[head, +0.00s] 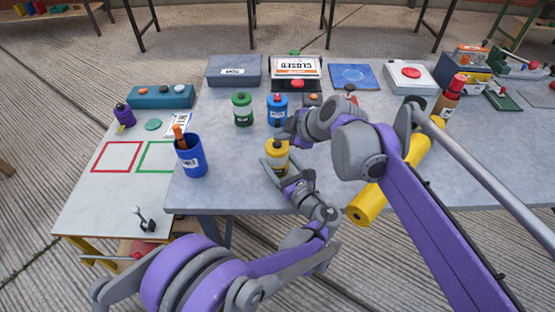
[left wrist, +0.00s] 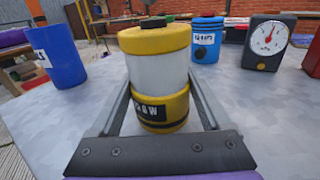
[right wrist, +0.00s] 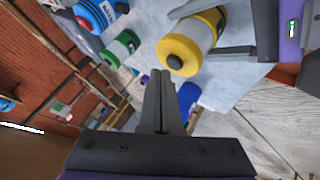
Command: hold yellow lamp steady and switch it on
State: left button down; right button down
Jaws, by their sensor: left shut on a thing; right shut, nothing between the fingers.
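The yellow lamp (head: 277,157) stands upright near the front edge of the grey table, with yellow bands above and below a pale middle. In the left wrist view the lamp (left wrist: 160,75) is between the two fingers of my left gripper (head: 279,168), which is shut on its body. A dark round button (right wrist: 176,62) is on the lamp's top. My right gripper (head: 281,137) is shut and empty, just above and beside the lamp's top. In the right wrist view its closed fingertips (right wrist: 161,74) appear close to the button; contact cannot be told.
A blue cup (head: 191,158) with an orange-handled item stands left of the lamp. A green canister (head: 242,109) and a blue canister (head: 277,109) stand behind it. A black gauge box (left wrist: 268,42) is behind right. A yellow cylinder (head: 369,204) lies beneath my right arm.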

aim_at(281, 147)
jog(key=shift+f, duration=0.1)
jog(key=shift+f, duration=0.35)
dwell(0.6)
jog(key=shift+r, duration=0.5)
jog(key=shift+r, duration=3)
